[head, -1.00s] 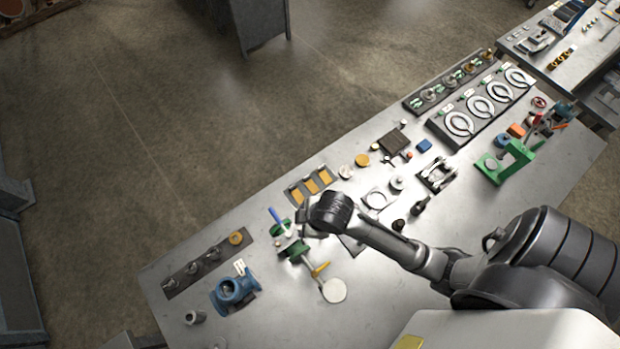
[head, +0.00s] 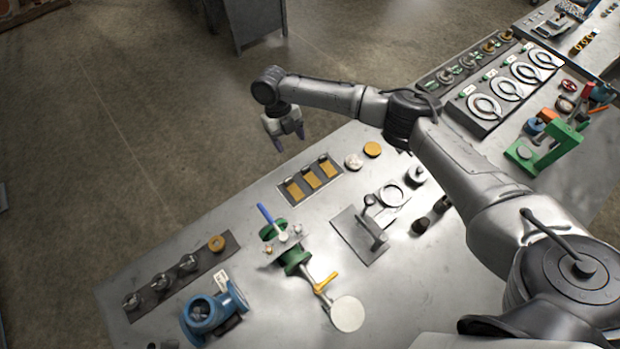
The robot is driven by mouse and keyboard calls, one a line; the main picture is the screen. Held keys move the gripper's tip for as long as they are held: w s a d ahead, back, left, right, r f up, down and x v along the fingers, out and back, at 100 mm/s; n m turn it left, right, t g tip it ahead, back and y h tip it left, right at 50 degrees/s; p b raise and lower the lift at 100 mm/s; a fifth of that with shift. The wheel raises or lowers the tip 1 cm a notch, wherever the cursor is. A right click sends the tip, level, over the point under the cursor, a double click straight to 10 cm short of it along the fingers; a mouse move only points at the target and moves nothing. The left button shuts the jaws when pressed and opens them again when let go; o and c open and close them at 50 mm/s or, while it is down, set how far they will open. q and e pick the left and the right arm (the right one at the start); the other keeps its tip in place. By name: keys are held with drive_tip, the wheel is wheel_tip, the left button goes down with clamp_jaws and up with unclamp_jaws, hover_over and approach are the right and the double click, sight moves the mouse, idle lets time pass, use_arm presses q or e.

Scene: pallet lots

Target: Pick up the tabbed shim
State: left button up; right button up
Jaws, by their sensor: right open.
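A dark tray (head: 327,157) near the table's far edge has three slots with flat orange-yellow rectangular pieces, which look like the shims (head: 312,179). I cannot tell from here which one is the tabbed shim. My right gripper (head: 289,140) points downward at the table's far edge, just beyond and to the left of the tray. It is open, with its two dark fingers apart and nothing between them. It is apart from the shims. My left gripper is not in view.
A blue-handled green fixture (head: 291,258) stands in front of the tray. A blue pump body (head: 205,315) and a dark strip of fittings (head: 172,285) lie at left. A round orange piece (head: 372,149) is right of the tray. My right arm crosses the table at right.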

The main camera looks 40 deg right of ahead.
sight(307, 169)
drive_tip(key=shift+n+g, duration=0.3)
drive_tip(key=shift+n, duration=0.2)
drive_tip(key=x, duration=0.4)
drive_tip(key=d+x, duration=0.1)
drive_tip(key=x, duration=0.3)
drive_tip(key=d+x, duration=0.1)
drive_tip(key=x, duration=0.4)
drive_tip(key=shift+w+f, duration=0.1)
drive_tip(key=shift+w, duration=0.15)
drive_tip(key=shift+d, duration=0.1)
drive_tip(key=c, duration=1)
